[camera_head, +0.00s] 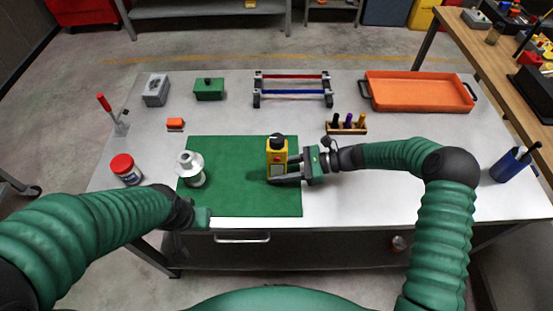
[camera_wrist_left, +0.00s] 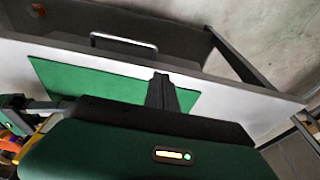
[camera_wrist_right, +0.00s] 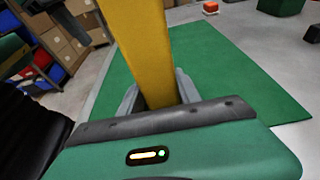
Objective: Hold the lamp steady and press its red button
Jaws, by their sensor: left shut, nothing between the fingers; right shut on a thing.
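The yellow lamp (camera_head: 276,146) with a black top stands upright on the green mat (camera_head: 238,202). A small red spot, seemingly its button, shows on its front. My right gripper (camera_head: 282,172) is shut around the lamp from the right. In the right wrist view the lamp's yellow body (camera_wrist_right: 148,50) rises between the fingers. My left gripper (camera_head: 202,217) is low at the mat's front left edge, well apart from the lamp. In the left wrist view its fingers (camera_wrist_left: 162,88) are together and empty.
A white-and-grey round part (camera_head: 191,169) stands on the mat's left. A red-lidded jar (camera_head: 126,169) is farther left. A small wooden rack (camera_head: 346,128) and an orange tray (camera_head: 419,92) lie behind to the right. The table's right front is mostly clear.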

